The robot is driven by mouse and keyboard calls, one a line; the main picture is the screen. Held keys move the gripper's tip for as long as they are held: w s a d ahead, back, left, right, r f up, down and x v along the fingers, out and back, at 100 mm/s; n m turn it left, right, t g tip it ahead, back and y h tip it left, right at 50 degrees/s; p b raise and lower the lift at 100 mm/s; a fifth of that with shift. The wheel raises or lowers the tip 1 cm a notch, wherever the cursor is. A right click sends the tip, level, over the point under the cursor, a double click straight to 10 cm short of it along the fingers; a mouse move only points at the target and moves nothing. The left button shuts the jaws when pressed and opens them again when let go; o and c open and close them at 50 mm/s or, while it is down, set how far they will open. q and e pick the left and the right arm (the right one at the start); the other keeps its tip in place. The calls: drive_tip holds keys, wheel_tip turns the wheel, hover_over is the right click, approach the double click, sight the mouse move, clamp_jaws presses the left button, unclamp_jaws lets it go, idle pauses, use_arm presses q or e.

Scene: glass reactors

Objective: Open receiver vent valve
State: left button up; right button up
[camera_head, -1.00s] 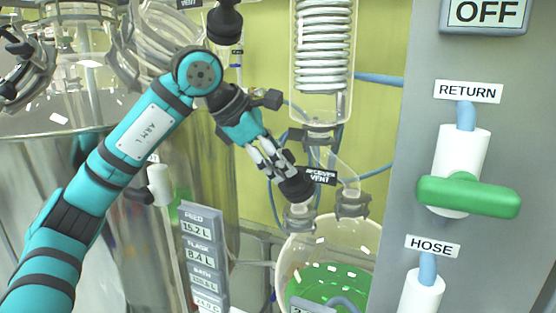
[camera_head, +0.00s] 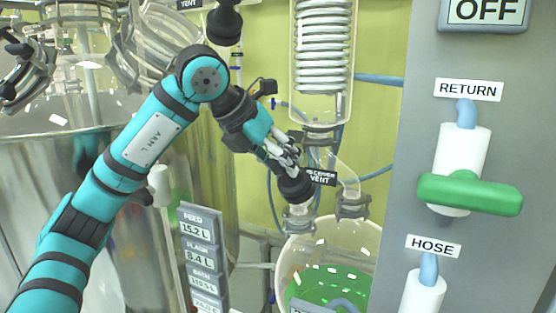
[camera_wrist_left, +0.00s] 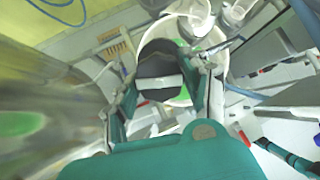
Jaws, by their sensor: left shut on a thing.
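The receiver vent valve has a black knob (camera_head: 295,187) on the glass neck above the receiver flask (camera_head: 365,238), beside a black label (camera_head: 321,178) reading "RECEIVER VENT". My left gripper (camera_head: 287,165) comes down from the upper left and its fingers are shut on the knob. In the left wrist view the black knob (camera_wrist_left: 168,72) sits between the two fingers (camera_wrist_left: 168,90), with the white flask rim behind it. The flask holds green liquid. My right gripper is not in view.
A glass condenser coil (camera_head: 323,50) hangs above the flask. A grey panel at right carries a green "RETURN" handle (camera_head: 469,192). A readout stack (camera_head: 202,258) stands left of the flask, and a large vessel (camera_head: 60,190) is behind my left arm.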

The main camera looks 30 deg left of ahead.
use_arm(q)
drive_tip(key=n+y, duration=0.1)
drive_tip(key=n, duration=0.6)
drive_tip(key=shift+d+n, duration=0.1)
drive_tip(key=shift+n, duration=0.2)
drive_tip(key=n+g, duration=0.1)
drive_tip(key=n, duration=0.5)
drive_tip(key=shift+w+n, duration=0.1)
drive_tip(key=shift+n, duration=0.2)
drive_tip(key=n, duration=0.3)
drive_tip(key=shift+n+y+b, duration=0.3)
drive_tip(key=shift+b, duration=0.05)
drive_tip(key=n, duration=0.3)
drive_tip(key=shift+r+g, duration=0.1)
drive_tip(key=shift+g, duration=0.3)
drive_tip(key=n, duration=0.6)
drive_tip(key=shift+w+n+g, duration=0.1)
drive_tip(key=shift+n+g, duration=0.2)
drive_tip(key=o, duration=1.2)
